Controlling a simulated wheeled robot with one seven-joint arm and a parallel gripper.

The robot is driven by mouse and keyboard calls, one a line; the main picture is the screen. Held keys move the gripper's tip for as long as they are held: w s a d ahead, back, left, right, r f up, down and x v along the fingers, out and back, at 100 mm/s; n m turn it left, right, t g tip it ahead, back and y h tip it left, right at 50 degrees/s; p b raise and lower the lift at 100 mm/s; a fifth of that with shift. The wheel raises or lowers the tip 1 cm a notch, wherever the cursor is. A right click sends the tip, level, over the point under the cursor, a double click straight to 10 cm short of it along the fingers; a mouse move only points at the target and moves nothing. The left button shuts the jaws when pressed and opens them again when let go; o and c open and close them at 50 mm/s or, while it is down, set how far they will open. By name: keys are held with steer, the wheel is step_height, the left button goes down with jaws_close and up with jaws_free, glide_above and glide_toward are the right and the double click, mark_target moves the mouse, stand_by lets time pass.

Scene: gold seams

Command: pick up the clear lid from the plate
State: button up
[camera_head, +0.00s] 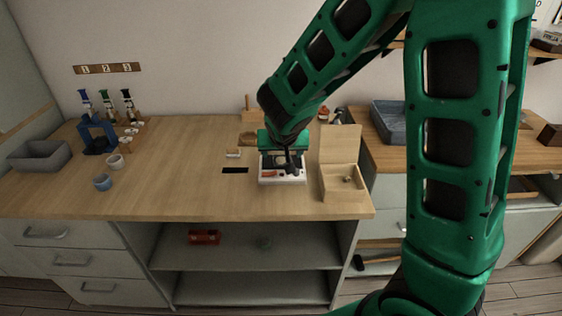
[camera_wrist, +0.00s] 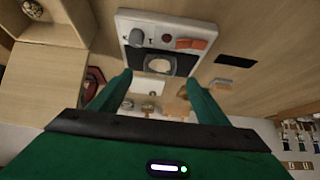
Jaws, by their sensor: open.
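A white device (camera_wrist: 200,22) with a grey knob, a dark button and a red switch lies ahead of my gripper (camera_wrist: 158,80) in the wrist view. A dark square plate (camera_wrist: 182,65) is set in its near part. A pale round shape (camera_wrist: 156,65) shows on the plate; it may be the clear lid, but its outline is hard to tell. In the head view, the white device (camera_head: 268,181) is on the bench, partly hidden by my arm and gripper.
An open wooden box (camera_head: 337,185) with a small item inside stands close right of the device. Cups (camera_head: 103,182) and a grey tray (camera_head: 40,156) are far left. The bench middle is clear.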

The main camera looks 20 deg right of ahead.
mark_target(282, 159)
steer(key=x, duration=0.4)
steer(key=shift+s+f, duration=0.1)
steer(key=c, duration=1.1)
